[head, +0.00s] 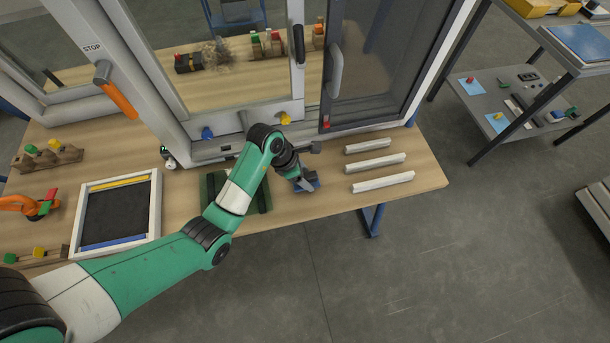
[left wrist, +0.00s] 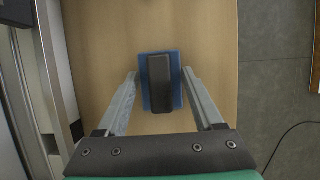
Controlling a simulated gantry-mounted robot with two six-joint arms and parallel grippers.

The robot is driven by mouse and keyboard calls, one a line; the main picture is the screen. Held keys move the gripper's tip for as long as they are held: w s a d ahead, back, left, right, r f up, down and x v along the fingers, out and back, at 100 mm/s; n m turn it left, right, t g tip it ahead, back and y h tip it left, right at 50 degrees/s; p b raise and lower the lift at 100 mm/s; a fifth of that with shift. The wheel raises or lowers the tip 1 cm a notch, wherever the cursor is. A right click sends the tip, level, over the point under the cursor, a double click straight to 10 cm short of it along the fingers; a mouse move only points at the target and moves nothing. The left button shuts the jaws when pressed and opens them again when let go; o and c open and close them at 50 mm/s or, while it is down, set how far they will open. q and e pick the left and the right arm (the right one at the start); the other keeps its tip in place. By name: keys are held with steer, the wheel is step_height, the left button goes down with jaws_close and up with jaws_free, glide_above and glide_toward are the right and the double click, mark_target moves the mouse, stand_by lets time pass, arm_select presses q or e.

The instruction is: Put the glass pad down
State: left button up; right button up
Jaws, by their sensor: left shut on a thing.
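The glass pad (left wrist: 146,68) is a blue block with a black grip on top; it shows between the fingers in the left wrist view. In the head view its blue edge (head: 314,185) shows under my left gripper (head: 303,180), over the front part of the wooden table. My left gripper, also in the left wrist view (left wrist: 158,78), is shut on the pad. I cannot tell whether the pad touches the tabletop. My right gripper is not in view.
Several white bars (head: 383,183) lie to the right on the table (head: 330,200). A green stand (head: 212,185) and a framed dark panel (head: 115,215) are to the left. A window frame (head: 230,147) rises behind. The table's front edge is close.

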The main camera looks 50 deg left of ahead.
arm_select(q)
steer(key=o, duration=1.2)
steer(key=shift+r+p, duration=0.2)
steer(key=shift+p, duration=0.1)
steer(key=p+v, duration=0.5)
steer(key=v, duration=0.7)
